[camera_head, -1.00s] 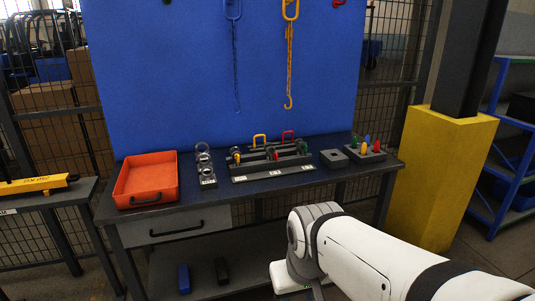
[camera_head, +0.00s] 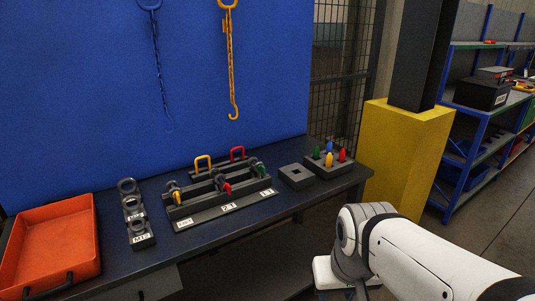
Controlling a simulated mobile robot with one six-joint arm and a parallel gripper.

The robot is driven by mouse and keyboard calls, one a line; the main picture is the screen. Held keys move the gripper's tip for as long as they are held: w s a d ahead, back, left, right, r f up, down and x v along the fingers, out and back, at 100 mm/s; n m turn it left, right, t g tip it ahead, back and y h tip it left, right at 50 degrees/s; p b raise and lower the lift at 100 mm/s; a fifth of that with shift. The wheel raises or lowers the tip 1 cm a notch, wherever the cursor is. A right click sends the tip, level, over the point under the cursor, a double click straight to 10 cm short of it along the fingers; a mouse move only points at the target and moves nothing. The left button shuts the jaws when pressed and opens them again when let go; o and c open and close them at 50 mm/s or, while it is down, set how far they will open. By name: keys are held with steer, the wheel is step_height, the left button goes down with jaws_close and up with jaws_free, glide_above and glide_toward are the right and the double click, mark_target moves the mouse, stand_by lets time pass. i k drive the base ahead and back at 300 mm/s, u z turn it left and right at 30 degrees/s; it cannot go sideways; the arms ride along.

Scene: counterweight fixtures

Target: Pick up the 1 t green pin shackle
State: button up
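A dark rack (camera_head: 215,212) stands on the workbench with labels along its front edge, one of them reading 1 T at the right end. A small shackle with a green pin (camera_head: 258,171) sits at the right end of the rack, by that label. It is small in view and partly hidden among the rack's dark parts. My white arm reaches in from the lower right, in front of the bench. My gripper itself does not show, so I cannot see its fingers or whether it holds anything.
An orange tray (camera_head: 50,246) and a stand with metal rings (camera_head: 134,215) are left of the rack. A grey block (camera_head: 296,177) and a block with coloured pegs (camera_head: 329,163) are right of it. A yellow column guard (camera_head: 401,150) stands beyond the bench's right end.

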mark_target(256, 171)
steer(key=z, duration=0.1)
steer(key=i, duration=1.5)
steer(key=u, duration=0.7)
